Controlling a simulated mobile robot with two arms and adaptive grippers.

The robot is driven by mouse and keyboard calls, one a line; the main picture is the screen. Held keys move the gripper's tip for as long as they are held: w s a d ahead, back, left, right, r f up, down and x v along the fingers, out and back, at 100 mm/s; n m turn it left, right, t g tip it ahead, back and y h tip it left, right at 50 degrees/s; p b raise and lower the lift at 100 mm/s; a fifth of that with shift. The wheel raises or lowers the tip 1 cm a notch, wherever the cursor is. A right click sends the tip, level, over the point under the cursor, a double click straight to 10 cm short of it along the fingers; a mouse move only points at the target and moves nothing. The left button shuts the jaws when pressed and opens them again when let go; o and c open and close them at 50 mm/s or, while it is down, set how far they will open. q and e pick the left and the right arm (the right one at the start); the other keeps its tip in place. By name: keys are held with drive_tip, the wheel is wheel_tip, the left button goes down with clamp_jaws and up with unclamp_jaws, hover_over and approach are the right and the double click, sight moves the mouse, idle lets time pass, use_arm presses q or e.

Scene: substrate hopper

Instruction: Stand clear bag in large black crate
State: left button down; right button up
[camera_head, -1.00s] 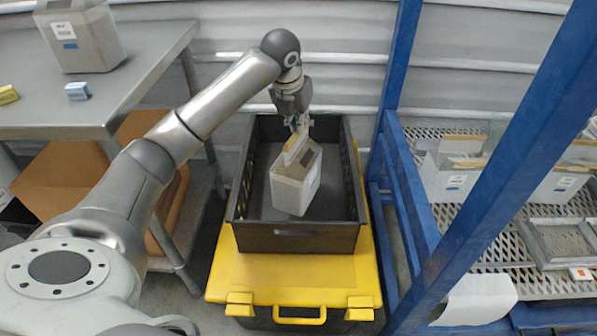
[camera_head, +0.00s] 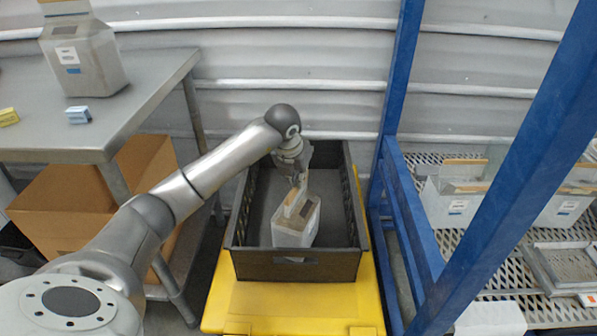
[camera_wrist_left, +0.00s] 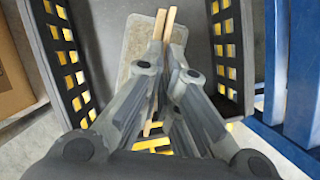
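The clear bag (camera_head: 294,228), a pale block-like pouch with a tan strip along its top and a dark label, is inside the large black crate (camera_head: 296,269). It looks slightly tilted, and I cannot tell whether its base touches the crate floor. My left gripper (camera_head: 298,186) reaches down into the crate and is shut on the bag's top. In the left wrist view the fingers (camera_wrist_left: 166,68) close around the tan strips, with the bag (camera_wrist_left: 135,47) beyond them and the crate's slotted wall (camera_wrist_left: 228,50) alongside. My right gripper is out of view.
The crate stands on a yellow lid (camera_head: 290,308). A metal table (camera_head: 150,75) at left holds another bag (camera_head: 83,58) and small blue and yellow blocks. A blue rack (camera_head: 410,205) with several bags stands close at right. A cardboard box (camera_head: 75,208) sits below the table.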

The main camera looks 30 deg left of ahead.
use_arm(q)
drive_tip(key=c, duration=2.1)
unclamp_jaws()
drive_tip(key=o, duration=0.5)
drive_tip(key=shift+d+r, duration=0.1)
drive_tip(key=shift+c, duration=0.2)
drive_tip(key=shift+s+r, duration=0.15)
drive_tip(key=shift+r, duration=0.25)
drive_tip(key=p+v, duration=0.1)
drive_tip(key=v, duration=1)
drive_tip(key=shift+p, duration=0.35)
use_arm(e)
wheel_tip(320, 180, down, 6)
use_arm(q)
drive_tip(key=shift+s, duration=0.1)
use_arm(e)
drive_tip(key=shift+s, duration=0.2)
